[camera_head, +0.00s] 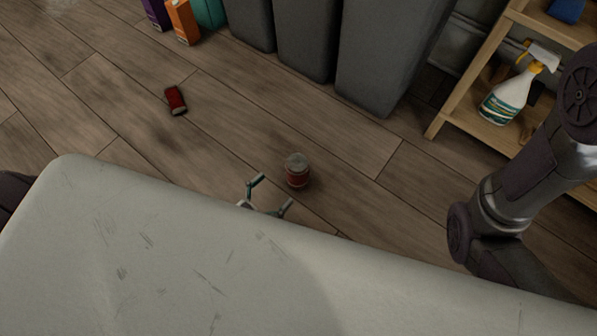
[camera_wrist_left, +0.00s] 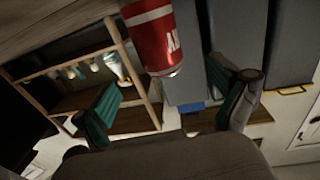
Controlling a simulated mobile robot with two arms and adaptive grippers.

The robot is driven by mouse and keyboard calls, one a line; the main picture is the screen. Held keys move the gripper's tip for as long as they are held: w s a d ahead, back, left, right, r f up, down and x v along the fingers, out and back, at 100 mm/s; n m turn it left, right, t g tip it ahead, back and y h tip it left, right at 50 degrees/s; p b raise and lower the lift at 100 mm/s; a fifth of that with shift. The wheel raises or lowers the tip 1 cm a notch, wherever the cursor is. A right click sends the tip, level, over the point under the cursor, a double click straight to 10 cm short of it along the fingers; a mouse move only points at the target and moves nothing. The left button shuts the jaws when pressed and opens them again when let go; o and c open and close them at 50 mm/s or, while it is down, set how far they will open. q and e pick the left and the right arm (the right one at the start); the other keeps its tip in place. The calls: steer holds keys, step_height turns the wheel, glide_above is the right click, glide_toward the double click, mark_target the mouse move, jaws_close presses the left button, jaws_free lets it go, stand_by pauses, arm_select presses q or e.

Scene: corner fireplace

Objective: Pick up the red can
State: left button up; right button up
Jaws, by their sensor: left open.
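A red can with a grey metal top (camera_head: 297,171) stands upright on the wooden floor in the head view. My left gripper (camera_head: 272,191) is open just left of it and below it in the picture, its two fingers spread towards the can, the rest hidden behind the pale surface of my body. In the left wrist view, a red can with white lettering (camera_wrist_left: 156,40) shows beyond the open fingers (camera_wrist_left: 168,88), between them and apart from both. My right arm is at the right of the head view; its gripper is out of view.
Another small red object (camera_head: 175,100) lies on the floor further left. Dark grey bins (camera_head: 385,55) and orange, purple and teal containers (camera_head: 183,20) stand at the back. A wooden shelf (camera_head: 470,75) holds a spray bottle (camera_head: 508,98). The floor around the can is clear.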

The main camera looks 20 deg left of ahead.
mark_target(289, 176)
arm_select(q)
steer(key=b+x, duration=0.1)
steer(key=x, duration=0.3)
steer(key=shift+f, duration=0.1)
steer(key=b+x, duration=0.2)
steer(key=x, duration=0.2)
steer(key=shift+w+d+f+b, duration=0.1)
steer(key=shift+w+b, duration=0.2)
steer(key=shift+w+d, duration=0.2)
steer(key=shift+w, duration=0.15)
steer(key=shift+c, duration=0.2)
steer(key=c, duration=0.9)
